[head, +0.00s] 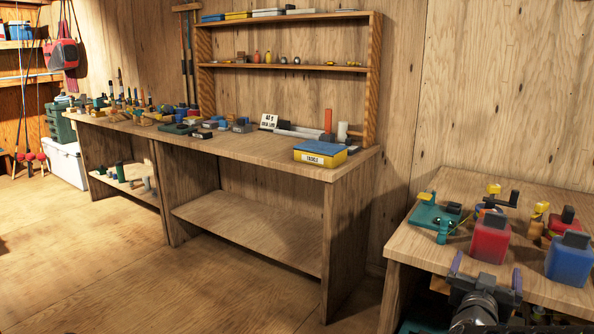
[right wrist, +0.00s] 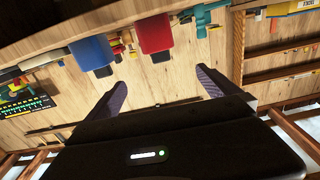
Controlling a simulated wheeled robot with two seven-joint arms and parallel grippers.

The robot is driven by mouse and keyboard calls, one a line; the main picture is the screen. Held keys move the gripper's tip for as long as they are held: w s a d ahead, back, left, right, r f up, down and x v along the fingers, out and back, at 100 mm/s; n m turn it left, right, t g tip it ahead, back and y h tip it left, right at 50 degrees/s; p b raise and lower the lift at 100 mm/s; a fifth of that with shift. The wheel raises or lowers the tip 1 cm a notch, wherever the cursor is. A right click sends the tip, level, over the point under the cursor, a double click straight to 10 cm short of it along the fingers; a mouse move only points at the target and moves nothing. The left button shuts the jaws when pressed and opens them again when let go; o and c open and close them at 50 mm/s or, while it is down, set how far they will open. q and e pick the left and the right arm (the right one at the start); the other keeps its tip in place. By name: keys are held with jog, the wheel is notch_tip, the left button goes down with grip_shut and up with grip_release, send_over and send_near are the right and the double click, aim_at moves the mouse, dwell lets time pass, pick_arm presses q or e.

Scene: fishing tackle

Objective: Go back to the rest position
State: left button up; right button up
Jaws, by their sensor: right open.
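My right gripper (head: 487,271) is at the lower right of the head view, in front of the near edge of the right-hand table (head: 408,246). Its two dark purple fingers are spread apart with nothing between them. In the right wrist view the open fingers (right wrist: 160,84) also show apart and empty. A red container (head: 490,240) with a dark cap stands on the table just beyond the gripper, apart from it. A blue container (head: 568,262) stands to its right. Both also show in the right wrist view, red (right wrist: 154,34) and blue (right wrist: 92,50). My left gripper is not in view.
A green reel-like device (head: 432,216) and several small tackle parts lie on the right-hand table. A long workbench (head: 250,150) holds a yellow-and-blue tackle box (head: 320,153) and many small items. The wooden floor (head: 220,290) between bench and table is clear.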

jog(key=w+a+f+n+g+y, duration=0.15)
jog(key=a+f+y, duration=0.55)
jog(key=a+f, duration=0.7)
jog(key=s+a+f+n+g+y, duration=0.1)
jog(key=s+a+f+g+y, duration=0.2)
jog(key=f, duration=0.5)
jog(key=s+a+f+n+g+y, duration=0.1)
jog(key=s+a+f, duration=0.2)
jog(key=a+f, duration=0.35)
jog(key=s+a+f+n+g+y, duration=0.15)
jog(key=s+a+f+g, duration=0.25)
jog(key=s+a+f, duration=0.55)
jog(key=s+a+f+n+g+y, duration=0.1)
jog(key=s+a+f+g+y, duration=0.25)
jog(key=s+f, duration=1)
notch_tip(320, 180, up, 19)
jog(key=s+h+p, duration=0.1)
jog(key=s+p, duration=0.1)
jog(key=p, duration=1.3)
jog(key=shift+s+g, duration=0.3)
jog(key=shift+a, duration=0.1)
